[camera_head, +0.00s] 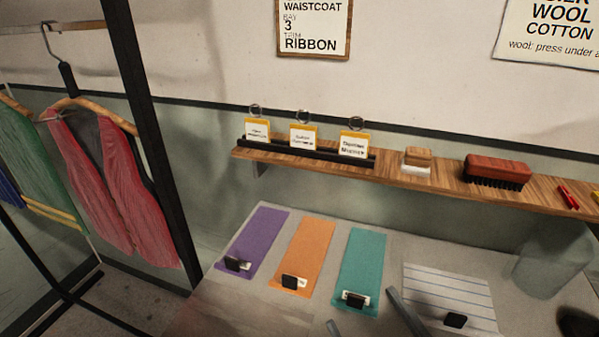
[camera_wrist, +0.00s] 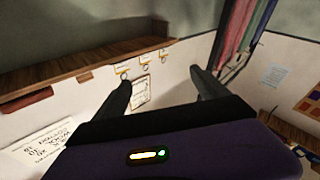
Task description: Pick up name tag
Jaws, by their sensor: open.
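Three name tags, white cards with yellow top bands and clear rings, stand in a black holder on the wooden shelf: a left tag (camera_head: 257,131), a middle tag (camera_head: 303,138) and a right tag (camera_head: 353,145). Their print is too small to read surely. In the wrist view, tilted and upside down, small tags (camera_wrist: 123,69) show by the shelf beyond my fingers. My gripper (camera_wrist: 163,84) is open and empty, its two dark fingers well apart. Its grey fingertips also show low in the head view (camera_head: 361,308), over the table, below and apart from the tags.
The shelf (camera_head: 440,184) also holds a small wooden block (camera_head: 418,157), a red brush (camera_head: 497,170) and red pegs (camera_head: 568,196). Purple (camera_head: 258,240), orange (camera_head: 307,250) and teal strips (camera_head: 361,260) with black clips lie below, beside lined paper (camera_head: 450,290). Clothes hang left on a black-framed rack (camera_head: 150,130).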

